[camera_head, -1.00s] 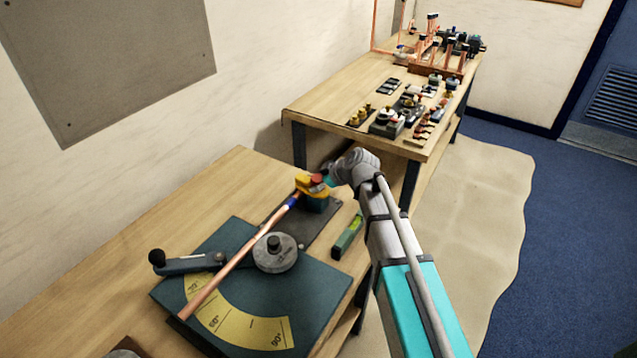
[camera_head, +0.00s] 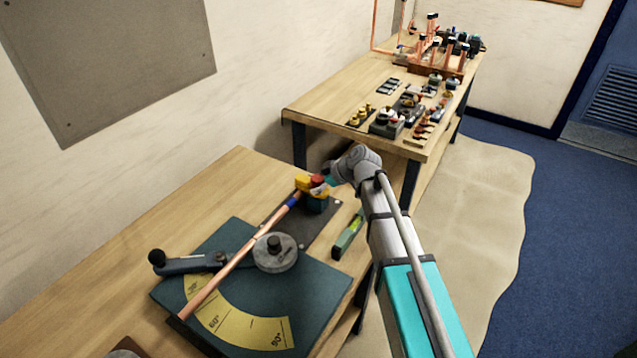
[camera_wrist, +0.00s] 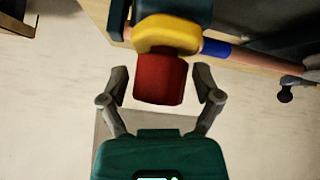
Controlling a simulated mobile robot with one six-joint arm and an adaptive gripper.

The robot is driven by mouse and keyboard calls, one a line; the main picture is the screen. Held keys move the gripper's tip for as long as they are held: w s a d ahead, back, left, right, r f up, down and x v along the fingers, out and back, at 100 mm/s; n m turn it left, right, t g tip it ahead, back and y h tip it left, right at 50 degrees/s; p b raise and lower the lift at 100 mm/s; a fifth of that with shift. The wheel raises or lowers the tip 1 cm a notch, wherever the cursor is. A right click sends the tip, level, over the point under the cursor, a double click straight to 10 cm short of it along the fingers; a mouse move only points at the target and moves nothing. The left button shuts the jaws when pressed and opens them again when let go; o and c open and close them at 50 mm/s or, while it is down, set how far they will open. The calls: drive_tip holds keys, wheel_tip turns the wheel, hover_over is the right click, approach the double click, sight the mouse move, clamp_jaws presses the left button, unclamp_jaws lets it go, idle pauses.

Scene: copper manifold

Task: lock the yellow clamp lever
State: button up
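The clamp lever has a yellow body (camera_wrist: 167,35) and a red grip (camera_wrist: 159,80). In the head view, the yellow part (camera_head: 303,183) and red grip (camera_head: 318,181) sit on top of a dark teal clamp block (camera_head: 316,203) at the far end of the bender. My gripper (camera_wrist: 160,84) is open, with one finger on each side of the red grip. A visible gap shows between the grip and each finger. In the head view my wrist is just right of the lever, and my fingertips are hard to make out.
A copper pipe (camera_head: 235,258) with a blue band (camera_head: 293,200) runs from the clamp across the bender plate (camera_head: 315,290). A green level (camera_head: 348,236) lies right of the clamp. A second table (camera_head: 335,100) behind holds fittings and a copper manifold.

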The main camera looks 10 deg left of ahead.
drive_tip(key=shift+m+t, duration=0.3)
idle(0.5)
drive_tip(key=shift+s+r, duration=0.1)
drive_tip(key=shift+r, duration=0.1)
drive_tip(key=p+v, duration=1)
drive_tip(key=v, duration=0.3)
drive_tip(key=s+d+f+m+g+h, duration=0.1)
drive_tip(key=s+d+f+m+h, duration=0.1)
drive_tip(key=s+d+m, duration=0.3)
drive_tip(key=s+d+f+m+g+h, duration=0.1)
drive_tip(key=s+d+f+m+h, duration=0.2)
drive_tip(key=d, duration=1.1)
drive_tip(key=shift+s+m+h, duration=1)
drive_tip(key=shift+s+m, duration=0.5)
drive_tip(key=shift+m, duration=0.9)
drive_tip(key=s+d+m+g+h, duration=0.1)
drive_tip(key=s+d+m, duration=0.3)
drive_tip(key=d, duration=0.1)
drive_tip(key=shift+d+h, duration=0.15)
drive_tip(key=shift+h, duration=0.25)
drive_tip(key=shift+f, duration=0.1)
